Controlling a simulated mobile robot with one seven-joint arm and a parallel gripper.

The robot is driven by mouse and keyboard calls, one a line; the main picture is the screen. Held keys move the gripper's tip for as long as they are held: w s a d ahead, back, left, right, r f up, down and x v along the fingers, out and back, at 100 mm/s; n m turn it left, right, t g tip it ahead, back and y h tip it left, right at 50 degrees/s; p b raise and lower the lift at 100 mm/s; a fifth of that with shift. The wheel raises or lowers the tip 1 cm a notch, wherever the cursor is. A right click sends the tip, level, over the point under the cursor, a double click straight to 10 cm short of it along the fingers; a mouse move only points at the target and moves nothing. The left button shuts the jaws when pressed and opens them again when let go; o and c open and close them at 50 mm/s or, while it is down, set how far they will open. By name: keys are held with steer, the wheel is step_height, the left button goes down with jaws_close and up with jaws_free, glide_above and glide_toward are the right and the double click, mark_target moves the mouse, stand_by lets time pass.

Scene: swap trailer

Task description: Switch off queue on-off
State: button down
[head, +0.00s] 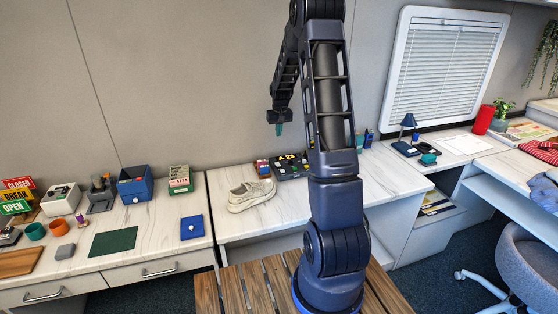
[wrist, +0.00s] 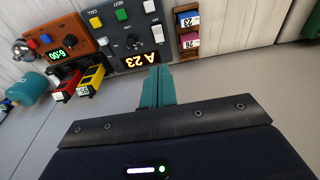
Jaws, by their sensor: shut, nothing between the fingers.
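The queue unit (wrist: 118,50) is a dark grey box with a lit amber display (wrist: 138,58) reading A 23, upside down in the wrist view. Its panel has a black knob (wrist: 131,40), a green button (wrist: 122,14) and several white controls, one at the panel's right side (wrist: 157,33). In the head view the queue unit (head: 289,169) stands at the back of the middle counter, partly behind my arm. My gripper (wrist: 156,72) is shut and empty, its teal fingertips short of the display. In the head view my gripper (head: 279,131) hangs above the unit.
An orange box (wrist: 62,38) with green digits, yellow and red holders, and a teal cylinder (wrist: 30,88) sit left of the unit in the wrist view. A wooden tag rack (wrist: 188,35) stands to its right. A pale shoe (head: 251,196) lies on the counter left of the unit.

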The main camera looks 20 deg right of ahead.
steer(key=shift+w+d+f, duration=0.2)
steer(key=shift+w+f, duration=0.25)
steer(key=shift+f, duration=0.3)
steer(key=shift+w+d+f, duration=0.15)
steer(key=shift+w+f, duration=0.25)
steer(key=shift+f, duration=0.35)
glide_toward(279, 165)
steer(key=f, duration=0.1)
steer(key=w+f, duration=0.1)
steer(key=f, duration=0.1)
steer(key=w+f, duration=0.1)
steer(key=f, duration=0.1)
steer(key=shift+w+d, duration=0.1)
steer(key=shift+w, duration=0.15)
steer(key=shift+s+f, duration=0.2)
steer(key=shift+f, duration=0.45)
steer(key=shift+s+f, duration=0.3)
steer(key=shift+f, duration=0.1)
steer(key=shift+w, duration=0.1)
